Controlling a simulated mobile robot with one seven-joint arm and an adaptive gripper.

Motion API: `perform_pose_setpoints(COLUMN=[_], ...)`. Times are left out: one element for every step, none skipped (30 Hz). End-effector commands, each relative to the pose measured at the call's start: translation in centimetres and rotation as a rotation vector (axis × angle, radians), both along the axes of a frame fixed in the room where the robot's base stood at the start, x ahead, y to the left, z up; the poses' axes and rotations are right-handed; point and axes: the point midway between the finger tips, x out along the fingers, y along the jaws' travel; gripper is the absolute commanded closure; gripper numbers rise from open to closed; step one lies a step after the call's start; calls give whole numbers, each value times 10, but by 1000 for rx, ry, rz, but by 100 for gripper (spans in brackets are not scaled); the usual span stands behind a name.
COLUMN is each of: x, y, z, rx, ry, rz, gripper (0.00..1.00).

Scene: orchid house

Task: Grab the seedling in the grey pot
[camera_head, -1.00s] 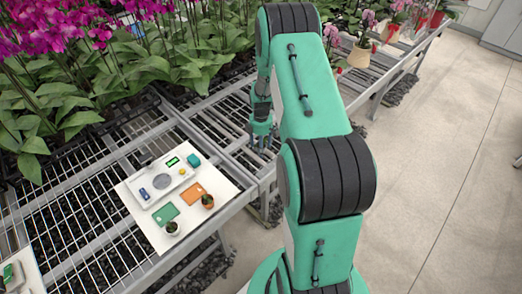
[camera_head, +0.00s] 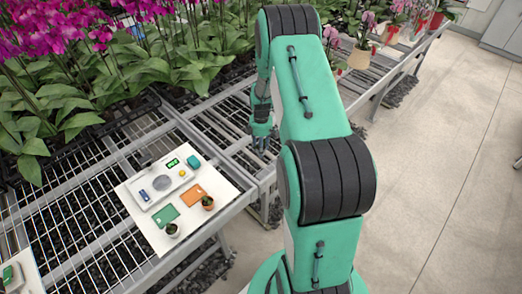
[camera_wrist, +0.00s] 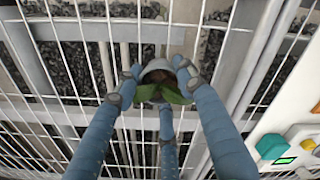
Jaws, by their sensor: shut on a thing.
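The seedling in the grey pot (camera_wrist: 157,66) shows in the wrist view, with green leaves (camera_wrist: 170,97) over the pot's near side and dark soil inside. My gripper (camera_wrist: 158,84) has its blue-grey fingers closed around the pot, touching its sides. It holds the pot over the wire bench. In the head view my gripper (camera_head: 262,138) is above the bench, beyond the white board; the held pot is too small or hidden to make out there.
The white board (camera_head: 150,226) carries a scale (camera_head: 142,196), a green card (camera_head: 165,214), an orange card (camera_head: 191,193), a dark orange pot (camera_head: 208,204) and a pale pot (camera_head: 172,232). Orchids (camera_head: 75,70) crowd the back left. Bare bench mesh (camera_head: 60,215) lies left of the board.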

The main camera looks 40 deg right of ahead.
Motion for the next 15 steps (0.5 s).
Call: perform_pose_setpoints(x=[0,0,0,0,0,0,0,1,1,1,1,1,1,1,1], y=[0,0,0,0,0,0,0,0,0,-1,-1,-1,-1,-1,-1], z=[0,0,1,2,2,4,5,7,10,13,16,21,25,29,35], rx=[0,0,0,-1,-1,-1,-1,-1,-1,-1,-2,-2,-2,-2,-2], ry=[0,0,0,-1,-1,-1,-1,-1,-1,-1,-2,-2,-2,-2,-2], rz=[0,0,0,0,0,0,0,0,0,0,0,0,0,0,0], gripper=[89,89,89,89,89,89,89,89,89,89,89,89,89,89,89])
